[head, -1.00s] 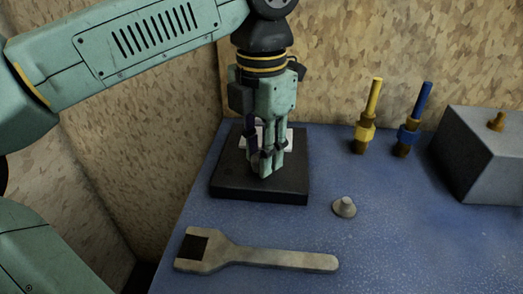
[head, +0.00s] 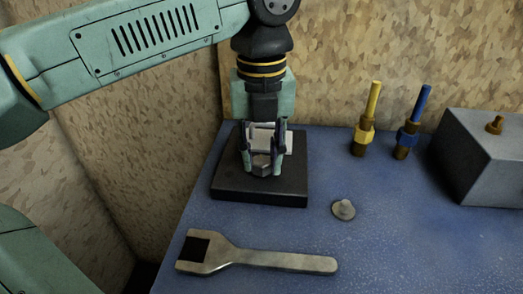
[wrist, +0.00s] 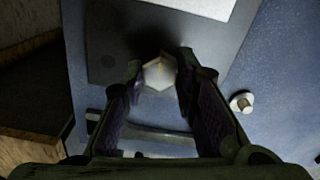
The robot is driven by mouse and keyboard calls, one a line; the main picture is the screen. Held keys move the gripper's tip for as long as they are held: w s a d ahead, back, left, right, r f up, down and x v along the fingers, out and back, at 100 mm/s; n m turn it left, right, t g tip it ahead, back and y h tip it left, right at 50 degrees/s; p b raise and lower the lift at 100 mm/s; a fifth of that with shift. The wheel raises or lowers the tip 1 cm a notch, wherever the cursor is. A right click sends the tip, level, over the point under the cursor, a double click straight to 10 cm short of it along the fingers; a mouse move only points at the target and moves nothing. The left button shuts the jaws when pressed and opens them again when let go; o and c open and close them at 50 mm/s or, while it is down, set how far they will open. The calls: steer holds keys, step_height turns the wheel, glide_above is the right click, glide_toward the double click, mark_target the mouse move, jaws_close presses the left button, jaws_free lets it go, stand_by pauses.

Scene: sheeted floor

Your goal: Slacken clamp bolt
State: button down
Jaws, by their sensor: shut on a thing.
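The clamp bolt's pale hexagonal head (head: 262,163) stands on a black base block (head: 230,185); it also shows in the wrist view (wrist: 159,73). My gripper (head: 263,166) points straight down over the block, with one finger on each side of the bolt head. In the wrist view my gripper (wrist: 160,78) has its fingertips against opposite sides of the hexagon, shut on it. A light plate (head: 288,142) lies on the block behind the fingers, partly hidden by them. The bolt's shank is hidden.
A large open-ended wrench (head: 265,258) lies at the front of the blue table. A small grey knob-like piece (head: 344,210) sits right of the block. Yellow (head: 367,120) and blue (head: 411,123) fittings stand behind, beside a grey box (head: 485,160). Walls rise behind and left.

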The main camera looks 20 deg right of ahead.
mark_target(262, 161)
steer(key=shift+n, duration=1)
steer(key=c, duration=1.3)
jaws_free()
step_height(262, 161, up, 8)
steer(key=shift+f, duration=0.25)
steer(key=shift+s, duration=0.1)
